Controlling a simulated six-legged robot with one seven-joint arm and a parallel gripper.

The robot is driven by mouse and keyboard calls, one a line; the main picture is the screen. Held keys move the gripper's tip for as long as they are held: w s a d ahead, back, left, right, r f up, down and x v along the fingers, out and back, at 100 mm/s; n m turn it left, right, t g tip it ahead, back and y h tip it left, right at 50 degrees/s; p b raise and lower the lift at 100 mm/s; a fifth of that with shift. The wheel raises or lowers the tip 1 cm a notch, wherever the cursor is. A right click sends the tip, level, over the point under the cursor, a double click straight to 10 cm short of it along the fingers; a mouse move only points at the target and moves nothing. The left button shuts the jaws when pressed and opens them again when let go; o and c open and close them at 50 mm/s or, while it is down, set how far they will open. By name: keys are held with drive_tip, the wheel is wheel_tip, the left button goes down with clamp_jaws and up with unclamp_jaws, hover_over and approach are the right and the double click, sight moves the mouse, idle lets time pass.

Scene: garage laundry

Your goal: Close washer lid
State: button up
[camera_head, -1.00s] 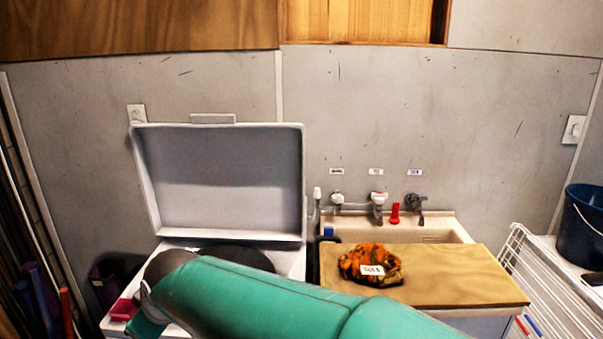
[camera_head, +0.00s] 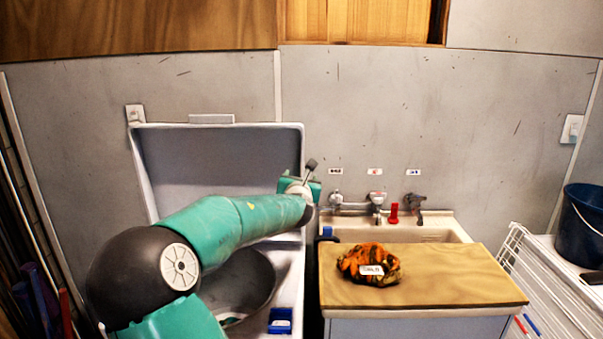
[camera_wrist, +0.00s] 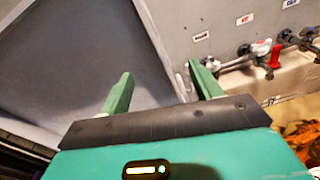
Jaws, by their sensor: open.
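The washer lid (camera_head: 160,150) stands open and upright against the wall, its hollow inside facing me. Below it, the washer drum (camera_head: 245,285) is exposed, partly hidden by my arm. My gripper (camera_head: 312,187) is at the lid's right edge, about mid-height. In the wrist view my gripper (camera_wrist: 162,80) is open, its two green fingers apart. There the lid (camera_wrist: 75,50) fills the left, and its right rim runs down between the fingers in the picture. I cannot tell whether the fingers touch it.
Right of the washer is a sink (camera_head: 440,228) with taps (camera_head: 377,203) on the wall. A board (camera_head: 440,285) across its front carries an orange and dark cloth bundle (camera_head: 370,262). A blue item (camera_head: 280,320) sits on the washer's front right. A dark bucket (camera_head: 585,225) stands far right.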

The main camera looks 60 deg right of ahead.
drive_tip(key=w+d+r+n, duration=0.1)
drive_tip(key=w+d, duration=0.3)
drive_tip(key=d, duration=0.5)
drive_tip(key=shift+w+d+r+n, duration=0.3)
drive_tip(key=shift+r+n, duration=0.1)
drive_tip(key=shift+n, duration=0.1)
clamp_jaws()
idle(1.4)
drive_tip(key=s+a+f, duration=0.2)
drive_tip(key=s+a, duration=0.2)
drive_tip(key=a, duration=0.4)
drive_tip(key=s+a+f, duration=0.2)
drive_tip(key=s+a, duration=0.2)
drive_tip(key=a, duration=0.4)
drive_tip(key=shift+s, duration=0.15)
idle(1.3)
drive_tip(key=shift+o, duration=1)
unclamp_jaws()
drive_tip(key=shift+f, duration=0.15)
